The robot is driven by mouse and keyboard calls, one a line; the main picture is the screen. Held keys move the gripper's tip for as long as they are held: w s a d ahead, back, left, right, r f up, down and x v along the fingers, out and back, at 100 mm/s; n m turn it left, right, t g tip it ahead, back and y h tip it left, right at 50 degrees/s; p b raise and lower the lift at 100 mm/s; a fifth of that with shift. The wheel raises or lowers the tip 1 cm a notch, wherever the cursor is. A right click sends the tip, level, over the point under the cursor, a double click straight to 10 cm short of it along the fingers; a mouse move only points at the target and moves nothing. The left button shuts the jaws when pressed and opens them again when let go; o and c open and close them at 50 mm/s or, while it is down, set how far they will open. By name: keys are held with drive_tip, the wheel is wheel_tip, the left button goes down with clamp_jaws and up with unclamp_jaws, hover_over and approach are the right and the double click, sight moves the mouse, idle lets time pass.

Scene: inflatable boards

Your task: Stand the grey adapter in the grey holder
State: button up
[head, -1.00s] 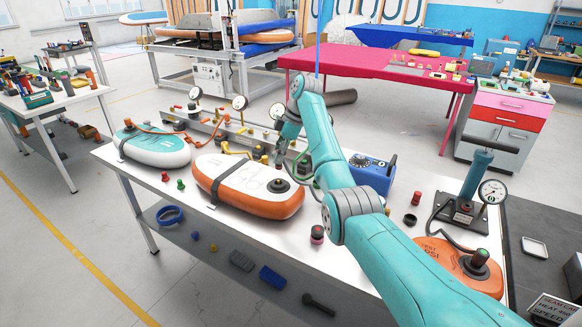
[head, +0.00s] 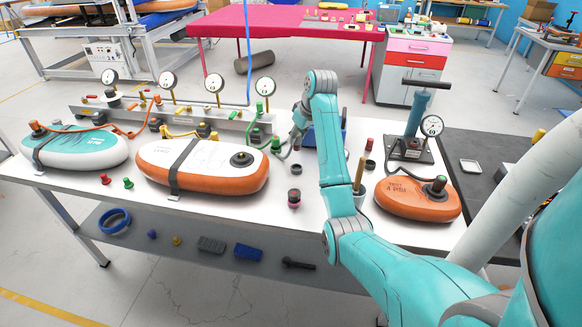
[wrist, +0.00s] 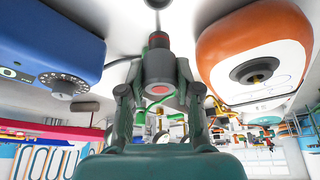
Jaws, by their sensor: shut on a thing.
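In the head view my gripper (head: 292,143) is small, above the white bench between the orange board and the blue box, and the adapter is hard to make out there. I cannot pick out the grey holder with certainty. A small dark grey ring-shaped piece (head: 295,168) stands on the bench just in front of my gripper.
An orange-and-white board (head: 205,180) with a black valve lies left of my gripper; the blue box (wrist: 60,55) is partly hidden behind my arm in the head view. A gauge rail (head: 180,112) runs along the back. A pump (head: 412,130) and small orange board (head: 405,200) stand right.

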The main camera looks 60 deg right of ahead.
wheel_tip(320, 180, down, 9)
drive_tip(key=shift+f, duration=0.1)
idle(0.4)
drive_tip(key=shift+f, duration=0.1)
drive_tip(key=o, duration=1.1)
